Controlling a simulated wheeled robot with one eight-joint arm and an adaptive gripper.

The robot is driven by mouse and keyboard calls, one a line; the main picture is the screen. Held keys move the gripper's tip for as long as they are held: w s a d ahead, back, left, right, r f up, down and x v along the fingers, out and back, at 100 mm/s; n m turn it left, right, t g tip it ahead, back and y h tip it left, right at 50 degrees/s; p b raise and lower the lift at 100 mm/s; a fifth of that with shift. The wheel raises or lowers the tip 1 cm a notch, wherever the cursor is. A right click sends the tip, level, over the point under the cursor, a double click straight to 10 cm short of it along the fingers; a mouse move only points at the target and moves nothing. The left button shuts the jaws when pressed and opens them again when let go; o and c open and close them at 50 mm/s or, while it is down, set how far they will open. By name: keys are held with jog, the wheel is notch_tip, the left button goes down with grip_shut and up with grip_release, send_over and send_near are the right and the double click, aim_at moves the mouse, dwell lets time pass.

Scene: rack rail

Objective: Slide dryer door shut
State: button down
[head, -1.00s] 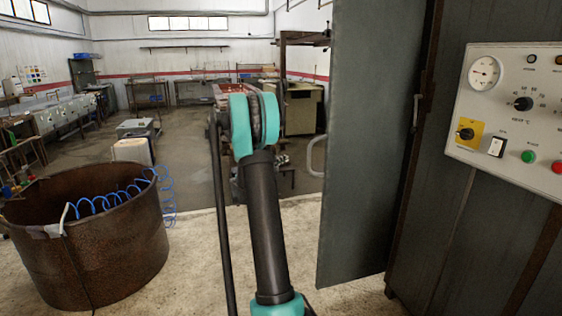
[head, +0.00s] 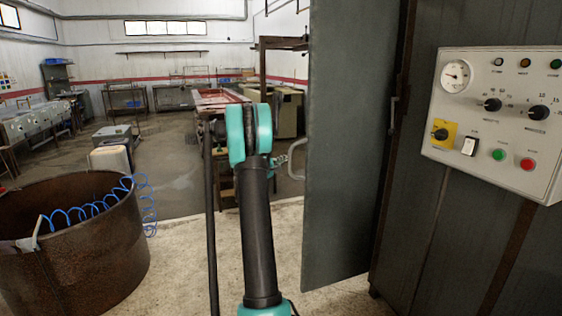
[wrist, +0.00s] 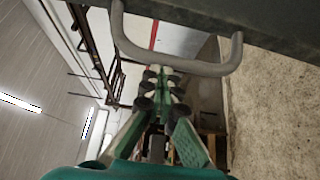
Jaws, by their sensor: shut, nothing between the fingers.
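The grey dryer door (head: 345,150) stands open, swung out from the dark dryer body (head: 465,235) on the right in the head view. Its pale curved handle (head: 292,160) sticks out to the left from the door's edge. In the wrist view the handle (wrist: 175,68) arches across the top, below the dark door edge (wrist: 260,25). My gripper (wrist: 160,75) is in the wrist view with its fingers together and empty, close to the handle; I cannot tell whether it touches. In the head view my own arm mostly hides the gripper.
A control panel (head: 500,115) with a gauge, knobs and buttons is on the dryer front. A rusty round tub (head: 80,250) with a blue coiled hose (head: 100,203) stands at the left.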

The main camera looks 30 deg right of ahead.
aim_at(357, 149)
jog(key=shift+d, duration=0.1)
jog(key=s+d, duration=0.3)
jog(key=d, duration=1.1)
jog(key=s+d, duration=0.4)
jog(key=d, duration=1.1)
jog(key=s+d, duration=0.3)
jog(key=d, duration=1.2)
jog(key=shift+s+d, duration=0.15)
jog(key=shift+s, duration=0.2)
jog(key=shift+s+d, duration=0.15)
jog(key=w+a, duration=0.2)
jog(key=a, duration=0.1)
jog(key=shift+w+a, duration=0.1)
jog(key=shift+a, duration=0.15)
jog(key=v, duration=1)
jog(key=shift+w+a, duration=0.2)
jog(key=shift+a, duration=0.1)
